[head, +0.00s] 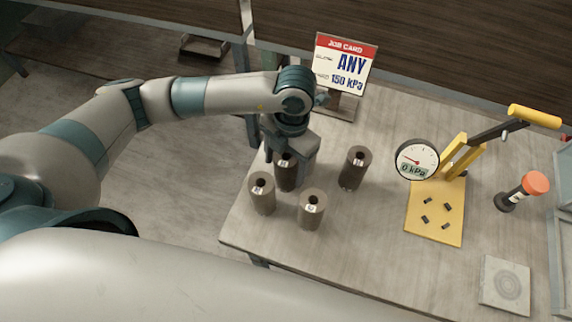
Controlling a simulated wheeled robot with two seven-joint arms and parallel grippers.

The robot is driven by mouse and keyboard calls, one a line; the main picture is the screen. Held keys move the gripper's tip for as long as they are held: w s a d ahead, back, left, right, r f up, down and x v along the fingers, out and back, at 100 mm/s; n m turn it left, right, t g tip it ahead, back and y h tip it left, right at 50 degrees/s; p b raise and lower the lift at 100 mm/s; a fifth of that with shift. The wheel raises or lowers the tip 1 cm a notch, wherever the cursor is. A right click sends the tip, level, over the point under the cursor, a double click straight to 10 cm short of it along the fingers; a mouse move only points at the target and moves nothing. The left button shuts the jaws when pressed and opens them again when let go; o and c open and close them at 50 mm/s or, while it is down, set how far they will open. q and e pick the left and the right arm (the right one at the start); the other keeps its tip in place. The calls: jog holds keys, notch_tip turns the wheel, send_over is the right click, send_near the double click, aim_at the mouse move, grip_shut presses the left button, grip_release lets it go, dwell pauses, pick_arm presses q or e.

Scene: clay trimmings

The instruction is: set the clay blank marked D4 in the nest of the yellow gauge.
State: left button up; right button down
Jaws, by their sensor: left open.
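Several clay blanks stand upright at the table's left: a dark one (286,178) under my left gripper, a grey-brown one (262,198) to its left, another (312,212) in front, and a dark one (354,170) to the right. Each has a small white label, too small to read, so I cannot tell which is D4. My left gripper (287,153) is open, pointing down, its fingers around or just beside the top of the first dark blank. The yellow gauge (421,230) has several short black pegs on its bare plate and a dial reading 0 kPa. My right gripper is out of view.
A job card (345,67) reading ANY and 150 kPa stands at the back. A yellow-handled lever (534,116) rises behind the gauge. An orange-topped tool (535,183) and a square slab with rings (505,284) are at the right. The table between blanks and gauge is clear.

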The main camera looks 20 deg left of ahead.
pick_arm(q)
jog(key=shift+s+f, duration=0.1)
jog(key=shift+f, duration=0.7)
jog(key=shift+c, duration=0.3)
grip_shut()
jog(key=shift+r, duration=0.1)
jog(key=shift+r, duration=0.55)
notch_tip(320, 180, up, 17)
jog(key=b, duration=0.4)
jog(key=shift+f, duration=0.1)
